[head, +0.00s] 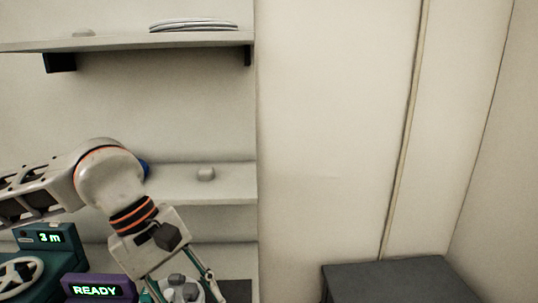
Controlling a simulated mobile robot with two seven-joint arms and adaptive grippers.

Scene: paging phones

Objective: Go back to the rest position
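My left arm comes in from the left, and its gripper (180,286) points down at the bottom edge of the head view. Its fingers are spread apart, with the tips close to or past the frame edge. Below and between them is a white rounded thing with grey knobs (178,281), partly hidden; I cannot tell whether the gripper touches it. A purple device (98,289) showing "READY" stands left of the gripper. A dark teal device (45,238) showing "3 m" stands farther left, with a pale wheel-like part in front. My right gripper is not in view.
A higher shelf (120,43) holds flat plates (193,25). A dark box (395,283) stands at the lower right.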

